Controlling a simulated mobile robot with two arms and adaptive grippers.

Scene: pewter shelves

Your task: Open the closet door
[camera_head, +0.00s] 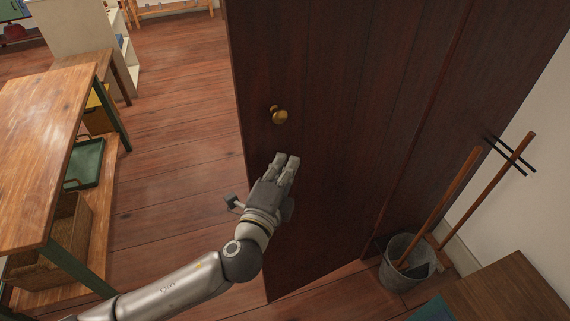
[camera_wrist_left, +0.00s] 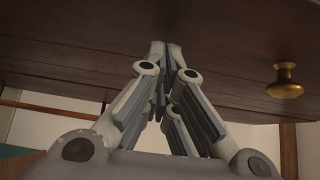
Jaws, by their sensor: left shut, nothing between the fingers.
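The closet door (camera_head: 330,90) is a tall dark brown wooden panel, and its left edge shows with floor beside it. I cannot tell surely how far it stands open. A round brass knob (camera_head: 279,116) sits near that edge. My left gripper (camera_head: 287,161) is shut and empty, just below the knob and close to the door face. In the left wrist view, the gripper's fingers (camera_wrist_left: 165,48) meet at the tips near the dark door (camera_wrist_left: 90,45), and the knob (camera_wrist_left: 286,82) is to their right, apart from them. Whether the tips touch the door is unclear. My right gripper is not in view.
A wooden workbench (camera_head: 50,110) with a green tray (camera_head: 86,163) and a wooden crate (camera_head: 70,228) below stands at left. A metal bucket (camera_head: 402,270) with long-handled tools is at lower right, by the white wall (camera_head: 530,190). The plank floor (camera_head: 180,150) between bench and door is clear.

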